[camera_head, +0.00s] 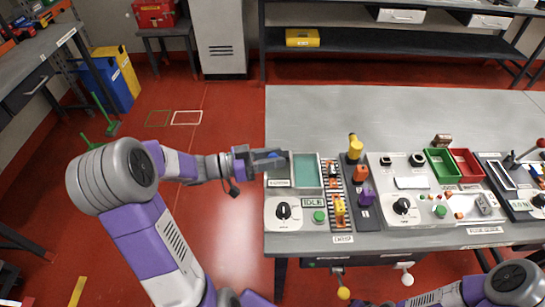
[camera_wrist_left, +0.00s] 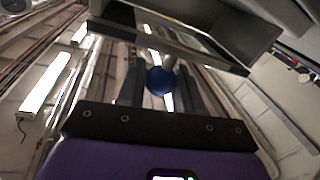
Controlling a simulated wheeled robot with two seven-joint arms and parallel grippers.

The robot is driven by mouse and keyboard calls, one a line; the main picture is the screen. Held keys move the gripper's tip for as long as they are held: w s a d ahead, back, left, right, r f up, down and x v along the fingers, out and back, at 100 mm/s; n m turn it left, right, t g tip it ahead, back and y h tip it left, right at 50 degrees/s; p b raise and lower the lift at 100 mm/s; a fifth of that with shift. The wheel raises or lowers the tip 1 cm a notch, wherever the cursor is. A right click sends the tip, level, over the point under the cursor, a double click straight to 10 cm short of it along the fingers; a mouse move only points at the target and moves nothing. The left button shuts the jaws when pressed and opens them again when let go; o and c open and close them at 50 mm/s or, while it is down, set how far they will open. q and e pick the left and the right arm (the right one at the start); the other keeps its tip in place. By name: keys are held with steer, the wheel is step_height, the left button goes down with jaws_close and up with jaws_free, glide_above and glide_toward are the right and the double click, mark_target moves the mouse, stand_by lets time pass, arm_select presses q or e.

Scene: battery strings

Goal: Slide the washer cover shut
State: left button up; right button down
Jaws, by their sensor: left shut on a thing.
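The washer is a box with an open teal basin (camera_head: 306,171) at the left end of the bench. A grey cover (camera_head: 279,174) appears to lie on the left side of the basin, mostly behind my gripper. My left gripper (camera_head: 272,160) is at the box's left side, shut on a blue knob. In the left wrist view the round blue knob (camera_wrist_left: 160,80) sits between the two dark fingers, on a short stem near a grey panel (camera_wrist_left: 190,42). How the stem joins the cover is hard to see. My right gripper is not visible; only part of that arm shows at the bottom right.
A dial panel (camera_head: 298,212) with a green button stands in front of the washer. A conveyor (camera_head: 336,190) with small colored parts runs along its right. Green (camera_head: 441,164) and red (camera_head: 467,164) bins stand farther right. The bench (camera_head: 370,115) behind is clear.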

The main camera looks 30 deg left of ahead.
mark_target(286, 168)
arm_select(q)
jaws_close()
steer(key=x, duration=0.2)
steer(key=p+x, duration=0.1)
steer(key=x, duration=0.1)
steer(key=shift+s+d+r, duration=0.15)
steer(key=shift+s+d, duration=0.15)
steer(key=shift+w, duration=0.1)
steer(key=o, duration=1)
jaws_free()
steer(key=shift+c, duration=0.2)
steer(key=shift+a, duration=0.1)
steer(key=p+v, duration=0.1)
steer(key=v, duration=0.5)
steer(key=shift+p+v, duration=0.3)
steer(key=shift+v, duration=0.5)
